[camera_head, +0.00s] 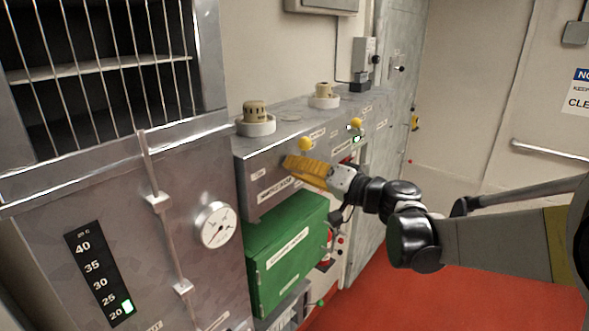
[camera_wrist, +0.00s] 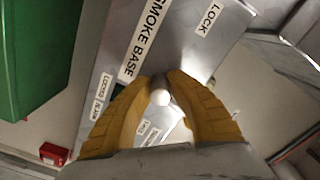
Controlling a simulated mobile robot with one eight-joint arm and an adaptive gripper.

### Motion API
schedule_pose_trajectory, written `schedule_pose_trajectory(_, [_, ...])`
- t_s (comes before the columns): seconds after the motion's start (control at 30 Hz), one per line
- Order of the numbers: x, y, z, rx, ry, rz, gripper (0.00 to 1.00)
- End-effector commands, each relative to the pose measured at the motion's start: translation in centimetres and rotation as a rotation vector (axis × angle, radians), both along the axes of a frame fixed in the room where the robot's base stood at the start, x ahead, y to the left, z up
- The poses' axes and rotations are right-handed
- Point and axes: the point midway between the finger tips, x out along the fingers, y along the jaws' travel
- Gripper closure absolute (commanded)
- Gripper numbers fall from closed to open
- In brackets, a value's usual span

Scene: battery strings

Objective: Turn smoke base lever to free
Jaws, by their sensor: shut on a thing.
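The smoke base lever's pale round knob (camera_wrist: 160,97) sits between my yellow fingers in the wrist view. The "SMOKE BASE" label (camera_wrist: 144,40) is beside it on the grey panel, and the "LOCK" label (camera_wrist: 209,18) is up and to the right. My gripper (camera_wrist: 160,78) is shut on the lever, with a finger on each side of the knob. In the head view my gripper (camera_head: 288,163) is at the front face of the grey cabinet (camera_head: 262,160), and its fingers hide the lever.
Two beige smoke detectors on white bases, a near one (camera_head: 257,112) and a far one (camera_head: 323,92), stand on the cabinet top. A green box (camera_head: 288,250) is below. Red floor (camera_head: 450,300) is clear.

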Motion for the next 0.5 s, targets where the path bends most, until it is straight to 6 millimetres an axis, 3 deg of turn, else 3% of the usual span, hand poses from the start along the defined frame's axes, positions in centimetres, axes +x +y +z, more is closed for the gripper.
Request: schedule_pose_trajectory(0.5, [-0.15, 0.09, -0.19, 0.072, 0.099, 0.003, 1.00])
